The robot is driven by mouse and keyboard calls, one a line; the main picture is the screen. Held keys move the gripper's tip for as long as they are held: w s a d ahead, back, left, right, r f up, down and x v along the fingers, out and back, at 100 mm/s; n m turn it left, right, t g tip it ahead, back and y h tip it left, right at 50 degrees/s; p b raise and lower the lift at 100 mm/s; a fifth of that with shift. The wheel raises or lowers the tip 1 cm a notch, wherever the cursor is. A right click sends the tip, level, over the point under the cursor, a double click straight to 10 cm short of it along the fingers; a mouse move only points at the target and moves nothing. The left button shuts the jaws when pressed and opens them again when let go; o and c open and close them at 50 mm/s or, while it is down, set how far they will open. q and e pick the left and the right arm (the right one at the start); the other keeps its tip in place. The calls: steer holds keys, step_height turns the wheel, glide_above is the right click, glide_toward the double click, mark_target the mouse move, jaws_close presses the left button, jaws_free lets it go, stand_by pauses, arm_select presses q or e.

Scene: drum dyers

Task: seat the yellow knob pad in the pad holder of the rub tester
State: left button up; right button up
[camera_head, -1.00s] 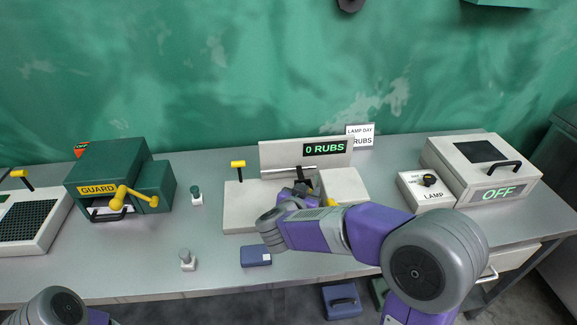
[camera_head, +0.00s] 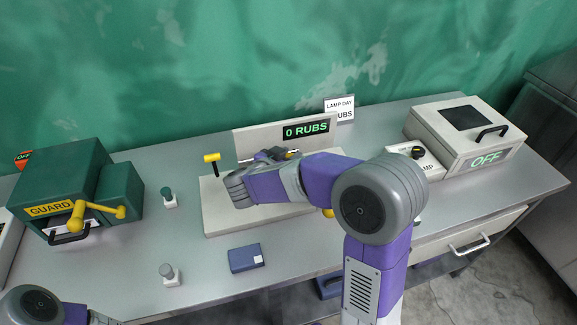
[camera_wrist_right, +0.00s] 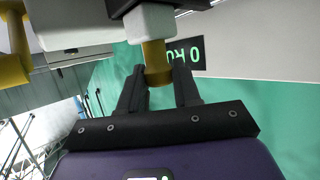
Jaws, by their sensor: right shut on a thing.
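In the right wrist view, my right gripper (camera_wrist_right: 162,82) is shut on the yellow knob (camera_wrist_right: 156,62) of the pad. A white block (camera_wrist_right: 150,27) sits directly above the knob, and a black part (camera_wrist_right: 122,5) touches or overlaps it; I cannot tell whether the pad is seated. In the head view, the right gripper (camera_head: 272,155) is at the rub tester (camera_head: 222,215), just below its metal rod. My forearm hides the tester's right part, and I cannot make out the pad there. My left gripper is out of view; only part of the left arm shows at the lower left.
A yellow-topped lever (camera_head: 212,158) stands at the tester's left. A blue box (camera_head: 246,258) lies in front. The lamp unit (camera_head: 465,135) is at right.

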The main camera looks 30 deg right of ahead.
step_height(320, 180, down, 3)
steer(key=shift+w+r+b, duration=0.1)
steer(key=shift+r+b, duration=0.1)
steer(key=shift+b, duration=0.15)
steer(key=shift+r, duration=0.15)
steer(key=o, duration=1.1)
steer(key=shift+c, duration=0.2)
steer(key=p+v, duration=0.3)
steer(key=v, duration=0.9)
steer(key=shift+p, duration=0.35)
